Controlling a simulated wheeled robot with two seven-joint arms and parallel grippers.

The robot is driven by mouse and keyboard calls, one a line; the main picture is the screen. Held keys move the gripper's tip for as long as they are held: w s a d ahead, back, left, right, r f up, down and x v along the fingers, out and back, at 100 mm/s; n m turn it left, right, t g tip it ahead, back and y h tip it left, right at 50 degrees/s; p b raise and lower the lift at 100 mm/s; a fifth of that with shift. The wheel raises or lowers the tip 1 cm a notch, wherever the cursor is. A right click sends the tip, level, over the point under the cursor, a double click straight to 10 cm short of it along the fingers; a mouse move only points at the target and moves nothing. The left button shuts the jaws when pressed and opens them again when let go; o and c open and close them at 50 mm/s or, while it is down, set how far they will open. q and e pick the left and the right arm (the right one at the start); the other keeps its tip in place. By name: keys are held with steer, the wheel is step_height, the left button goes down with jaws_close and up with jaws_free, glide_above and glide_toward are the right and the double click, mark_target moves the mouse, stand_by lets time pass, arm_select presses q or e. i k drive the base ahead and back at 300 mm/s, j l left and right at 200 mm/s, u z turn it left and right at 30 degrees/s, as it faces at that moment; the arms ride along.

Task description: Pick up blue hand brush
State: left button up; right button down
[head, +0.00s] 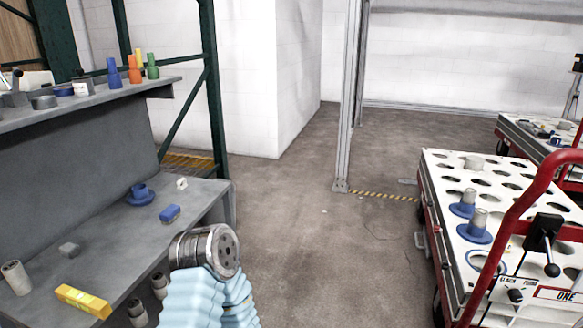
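A small blue block-like object (170,214) lies on the lower grey shelf at the left, near its right end. It may be the blue hand brush, but it is too small for me to make out bristles or a handle. A light-blue ribbed sleeve with a round metal end (212,247) rises from the bottom edge, in front of the shelf's right corner. It looks like part of my arm, and I cannot tell which one. No gripper fingers show on it. Neither of my grippers can be made out.
The lower shelf (110,235) also holds a blue ringed part (141,196), a yellow box (83,301) and small grey parts. Coloured cones stand on the upper shelf (105,97). A red-framed cart (505,205) stands at the right. The floor between is clear.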

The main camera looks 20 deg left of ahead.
mark_target(169, 216)
steer(key=u, duration=2.2)
steer(key=i+l+u, duration=0.1)
steer(key=l+u, duration=0.25)
steer(key=u, duration=0.15)
steer(key=i+l+u, duration=0.1)
steer(key=l+u, duration=0.65)
steer(key=u, duration=0.2)
